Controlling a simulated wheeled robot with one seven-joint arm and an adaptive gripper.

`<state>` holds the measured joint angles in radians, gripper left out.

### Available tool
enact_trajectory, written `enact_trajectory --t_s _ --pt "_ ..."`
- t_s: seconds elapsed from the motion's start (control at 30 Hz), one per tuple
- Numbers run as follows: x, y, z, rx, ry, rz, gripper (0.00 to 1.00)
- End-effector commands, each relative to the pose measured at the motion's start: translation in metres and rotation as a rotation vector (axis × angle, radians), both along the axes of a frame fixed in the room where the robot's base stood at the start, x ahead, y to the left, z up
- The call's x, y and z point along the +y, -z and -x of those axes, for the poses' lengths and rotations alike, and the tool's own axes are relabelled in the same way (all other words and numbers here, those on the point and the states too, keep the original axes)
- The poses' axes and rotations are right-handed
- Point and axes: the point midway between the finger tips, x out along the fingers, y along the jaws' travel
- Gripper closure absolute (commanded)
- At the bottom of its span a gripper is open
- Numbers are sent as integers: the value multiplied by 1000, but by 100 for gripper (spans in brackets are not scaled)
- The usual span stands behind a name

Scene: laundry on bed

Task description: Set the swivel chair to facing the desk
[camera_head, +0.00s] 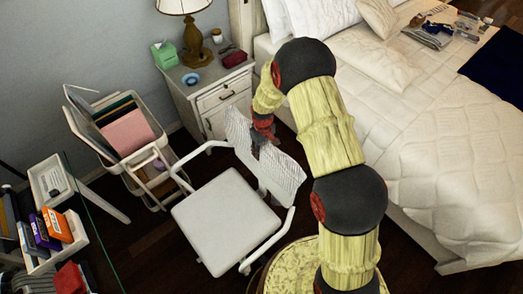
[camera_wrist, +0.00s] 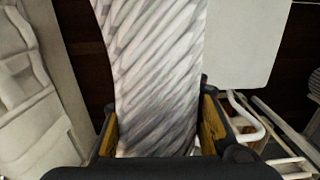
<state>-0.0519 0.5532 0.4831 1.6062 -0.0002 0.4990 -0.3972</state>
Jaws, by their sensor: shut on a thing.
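The white swivel chair (camera_head: 215,215) stands on the dark floor between the desk and the bed. Its ribbed backrest (camera_head: 285,172) is on the upper right of the seat, so the seat front points to the lower left, toward the desk. The desk's glass edge (camera_head: 88,190) shows at the lower left. My gripper (camera_head: 263,135) is at the top edge of the backrest, reaching down from above. In the wrist view the backrest (camera_wrist: 155,75) lies between the two fingers of my gripper (camera_wrist: 158,130), which is shut on it. The chair's base is mostly hidden.
A bed (camera_head: 430,160) stands on the right, and a nightstand (camera_head: 215,95) with a lamp is behind the chair. A cart (camera_head: 155,175) with folders stands left of the chair. Boxes (camera_head: 55,225) sit on the desk side. A round yellow patterned piece (camera_head: 285,270) lies near the chair's lower right.

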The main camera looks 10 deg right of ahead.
Motion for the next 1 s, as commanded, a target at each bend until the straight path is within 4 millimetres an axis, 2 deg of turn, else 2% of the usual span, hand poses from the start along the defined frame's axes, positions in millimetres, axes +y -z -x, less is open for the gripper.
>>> enact_trajectory --t_s 0.13,0.17,0.4,0.5,0.8,1.0 --pt "0 -1 -2 -3 0 0 100" --pt "0 -1 -2 -3 0 0 62" --pt "0 -1 -1 -1 -1 0 48" --pt "0 0 -1 -1 -1 0 44" --pt "0 -2 -1 -1 -1 0 44" --pt "0 -25 -2 -4 -1 -1 44"
